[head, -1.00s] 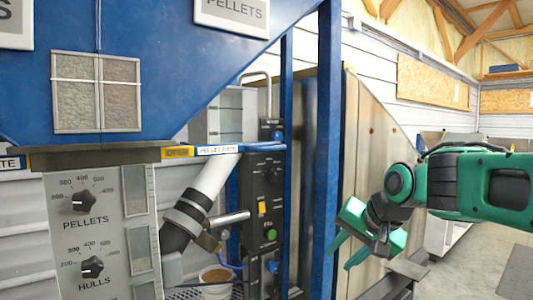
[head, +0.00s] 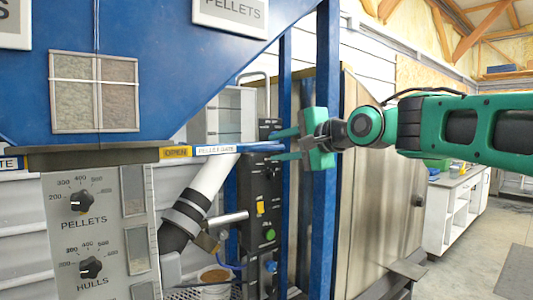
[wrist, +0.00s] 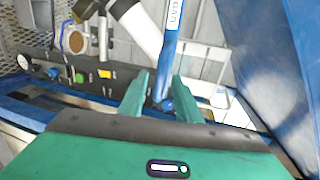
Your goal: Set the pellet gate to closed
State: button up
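The pellet gate's blue handle bar (head: 240,149) sticks out sideways below the blue hopper and carries a white PELLET GATE label. A yellow OPEN label (head: 176,152) shows at its left end. In the wrist view the bar (wrist: 170,45) runs down to a blue end (wrist: 165,104). My gripper (head: 274,145) is open, its green fingers pointing left at the bar's right end. In the wrist view the bar's end shows between the two fingers (wrist: 160,80). Contact with the bar cannot be told.
Blue posts (head: 327,200) stand close to my gripper. A dark control panel (head: 262,210) with a yellow switch and green button is below the bar. A grey dial panel (head: 95,230) is at left, with a pale pipe (head: 210,178) beside it. A bucket (head: 216,276) stands below.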

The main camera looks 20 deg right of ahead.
aim_at(271, 148)
jog(key=shift+x, duration=2.3)
grip_shut()
